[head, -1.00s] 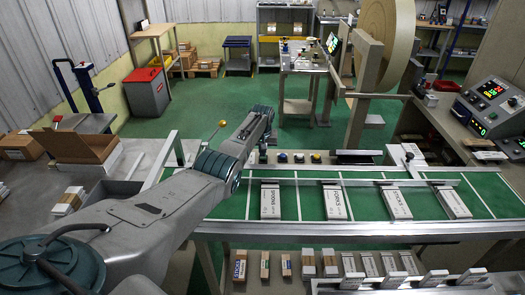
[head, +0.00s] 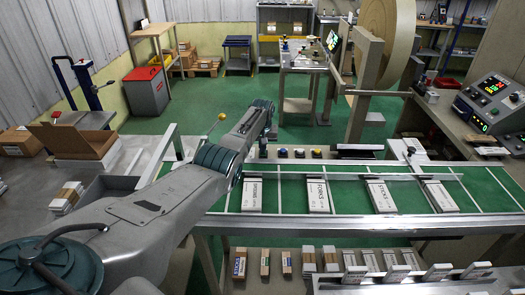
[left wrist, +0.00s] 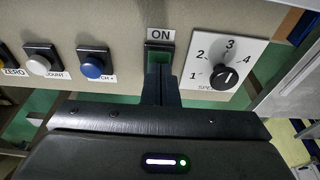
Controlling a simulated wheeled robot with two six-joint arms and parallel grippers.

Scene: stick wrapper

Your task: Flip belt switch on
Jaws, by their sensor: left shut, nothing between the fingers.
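The belt switch (left wrist: 158,56) shows in the left wrist view as a dark frame with a green face under an ON label (left wrist: 160,36). My left gripper (left wrist: 160,76) is shut and empty. Its fingertips are right at the switch and cover its lower part, so I cannot tell whether they touch it. In the head view my left gripper (head: 263,151) is small and dark behind the far side of the green belt (head: 290,196). Several white boxes (head: 318,196) lie spaced along the belt. My right gripper is not in view.
A speed knob (left wrist: 228,76) is right of the switch. A blue button (left wrist: 93,66) and a white button (left wrist: 40,64) are left of it. A metal guide rail (head: 345,177) runs above the belt. A control panel (head: 492,95) stands at the right.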

